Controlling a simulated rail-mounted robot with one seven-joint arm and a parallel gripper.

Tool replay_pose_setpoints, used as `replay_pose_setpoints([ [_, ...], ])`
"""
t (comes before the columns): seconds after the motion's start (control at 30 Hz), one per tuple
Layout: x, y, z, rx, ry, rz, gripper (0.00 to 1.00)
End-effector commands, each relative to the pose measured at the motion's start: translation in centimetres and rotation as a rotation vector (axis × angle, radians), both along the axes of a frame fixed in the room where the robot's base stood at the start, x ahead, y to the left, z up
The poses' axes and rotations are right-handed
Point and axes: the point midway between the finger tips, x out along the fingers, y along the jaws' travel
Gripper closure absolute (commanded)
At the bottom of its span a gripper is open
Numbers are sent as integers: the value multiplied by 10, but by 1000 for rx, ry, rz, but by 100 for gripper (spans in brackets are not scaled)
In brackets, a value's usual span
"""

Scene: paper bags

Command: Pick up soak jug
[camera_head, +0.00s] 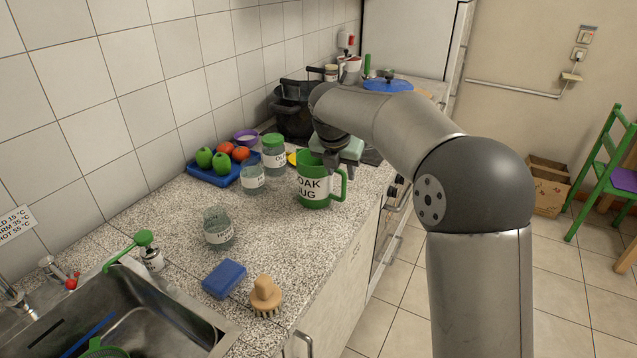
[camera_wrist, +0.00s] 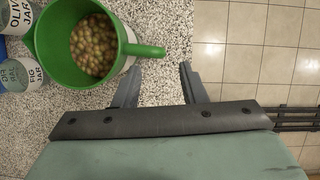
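The soak jug (camera_head: 313,188) is a green and white jug labelled "OAK UG" in the visible part, standing upright on the speckled counter. In the wrist view the jug (camera_wrist: 50,42) is seen from above, with many small round brownish-green pieces inside. Its green handle (camera_wrist: 148,50) points right, just beyond my fingertips. My gripper (camera_wrist: 160,67) is open, with nothing between its fingers. In the head view my gripper (camera_head: 338,158) is beside the jug's upper rim and partly hides it; I cannot tell there whether they touch.
Glass jars (camera_head: 274,160) stand left of the jug, and a blue tray (camera_head: 207,177) holds tomatoes and green produce. A dark pot (camera_head: 290,107) stands behind. A blue sponge (camera_head: 224,278) and a wooden brush (camera_head: 265,294) lie in front. The counter's right edge is close to the jug.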

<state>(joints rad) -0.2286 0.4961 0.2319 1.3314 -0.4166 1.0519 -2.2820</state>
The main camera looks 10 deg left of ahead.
Motion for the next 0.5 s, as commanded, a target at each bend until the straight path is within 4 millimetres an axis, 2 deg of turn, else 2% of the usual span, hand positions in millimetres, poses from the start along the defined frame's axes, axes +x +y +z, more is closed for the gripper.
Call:
replay_pose_setpoints([
  [0.27, 7, -3, -20, 0, 2, 0, 62],
  [0.5, 20, -8, -53, 0, 2, 0, 62],
])
